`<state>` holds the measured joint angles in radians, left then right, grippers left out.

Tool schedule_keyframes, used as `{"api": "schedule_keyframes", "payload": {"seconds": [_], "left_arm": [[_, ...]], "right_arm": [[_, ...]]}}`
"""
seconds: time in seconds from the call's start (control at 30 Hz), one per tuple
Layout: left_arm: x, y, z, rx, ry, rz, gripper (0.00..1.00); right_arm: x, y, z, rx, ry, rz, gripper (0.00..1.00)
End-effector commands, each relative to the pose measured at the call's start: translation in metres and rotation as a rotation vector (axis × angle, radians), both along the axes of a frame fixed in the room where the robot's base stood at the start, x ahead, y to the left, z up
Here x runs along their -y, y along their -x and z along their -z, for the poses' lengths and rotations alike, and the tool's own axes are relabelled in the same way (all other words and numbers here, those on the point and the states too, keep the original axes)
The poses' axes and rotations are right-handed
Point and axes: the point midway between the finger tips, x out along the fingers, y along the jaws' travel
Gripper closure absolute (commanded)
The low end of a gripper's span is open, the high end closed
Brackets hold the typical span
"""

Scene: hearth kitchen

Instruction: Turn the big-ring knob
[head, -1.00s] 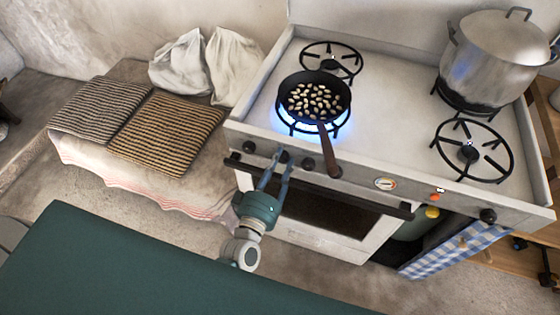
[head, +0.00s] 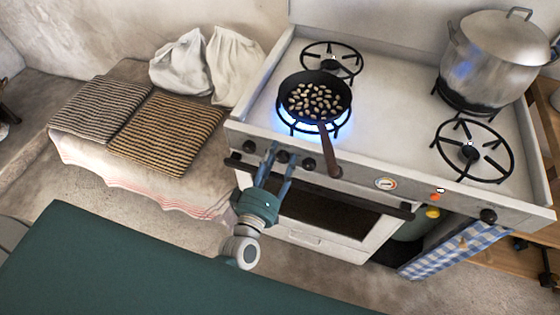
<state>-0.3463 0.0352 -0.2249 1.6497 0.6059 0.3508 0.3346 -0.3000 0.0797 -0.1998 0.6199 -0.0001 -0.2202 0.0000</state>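The stove front carries dark knobs: a left knob (head: 249,147), a middle knob (head: 282,157) and a right knob (head: 309,164) in a group, and another knob (head: 488,216) at the far right. No readable label shows which is the big-ring knob. My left gripper (head: 282,153) is at the front panel with its two blue fingers apart, one on each side of the middle knob. Whether the fingers touch it is unclear. A blue flame (head: 281,122) burns under a black pan (head: 298,81) holding pale beans or nuts. My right gripper is not in view.
The pan's brown handle (head: 331,160) overhangs the front edge just right of my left gripper. An oven rail (head: 380,206) runs below the knobs. A large pot (head: 497,60) stands at the back right. Striped cushions (head: 165,130) lie on the bench at left.

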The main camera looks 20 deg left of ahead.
Motion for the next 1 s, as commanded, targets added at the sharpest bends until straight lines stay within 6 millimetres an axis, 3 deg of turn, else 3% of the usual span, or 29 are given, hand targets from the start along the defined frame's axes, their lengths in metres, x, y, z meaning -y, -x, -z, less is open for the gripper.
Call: {"api": "schedule_keyframes", "payload": {"seconds": [0.37, 0.8, 1.0], "left_arm": [[0.003, 0.010, 0.007, -0.015, 0.000, 0.007, 0.51], [-0.001, 0.096, 0.007, -0.015, 0.000, 0.007, 0.51], [-0.002, 0.118, 0.006, -0.011, 0.001, 0.004, 0.51]], "right_arm": [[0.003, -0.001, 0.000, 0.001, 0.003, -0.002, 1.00], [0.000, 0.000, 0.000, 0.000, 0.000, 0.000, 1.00], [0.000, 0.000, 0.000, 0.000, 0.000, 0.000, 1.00]]}}
